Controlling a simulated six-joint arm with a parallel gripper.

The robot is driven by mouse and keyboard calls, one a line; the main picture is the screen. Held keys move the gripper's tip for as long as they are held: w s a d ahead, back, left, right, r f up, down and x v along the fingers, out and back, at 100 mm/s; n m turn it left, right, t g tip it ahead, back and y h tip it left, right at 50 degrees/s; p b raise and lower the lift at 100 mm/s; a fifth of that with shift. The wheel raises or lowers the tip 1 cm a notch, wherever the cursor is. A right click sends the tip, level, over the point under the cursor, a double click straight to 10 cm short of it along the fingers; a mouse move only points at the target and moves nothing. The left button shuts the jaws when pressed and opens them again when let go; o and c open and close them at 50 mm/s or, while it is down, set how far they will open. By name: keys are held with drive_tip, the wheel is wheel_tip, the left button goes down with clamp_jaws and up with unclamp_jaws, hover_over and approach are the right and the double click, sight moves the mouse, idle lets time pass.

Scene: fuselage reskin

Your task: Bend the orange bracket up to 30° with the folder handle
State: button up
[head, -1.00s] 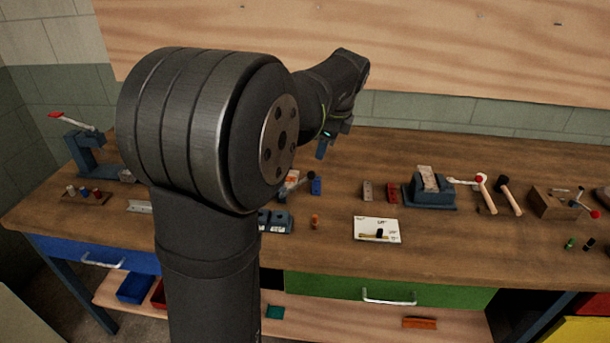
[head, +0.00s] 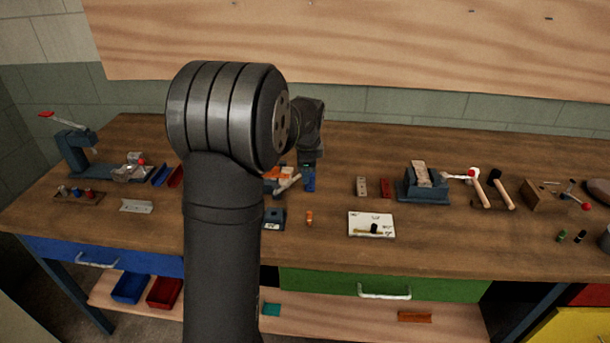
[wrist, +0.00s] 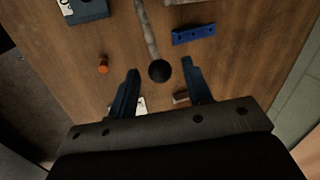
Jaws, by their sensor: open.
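An orange piece (head: 279,172), which looks like the bracket, lies at the folder, partly hidden behind my arm; its bend angle cannot be read. The folder handle (head: 288,185) is a pale rod beside it. In the wrist view the handle's grey rod (wrist: 147,28) ends in a black ball knob (wrist: 159,71). My gripper (wrist: 160,85) is open, with its two blue fingers on either side of the knob and visible gaps between. In the head view my gripper (head: 309,183) points down just right of the handle. The bracket is not clearly visible in the wrist view.
A blue drilled strip (wrist: 193,34) lies near the handle. A small orange cylinder (head: 309,217) and a labelled dark block (head: 273,218) stand in front. A white card (head: 371,224) lies to the right. The bench front between card and edge is clear.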

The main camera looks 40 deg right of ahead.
drive_tip(key=shift+x, duration=1.85)
clamp_jaws()
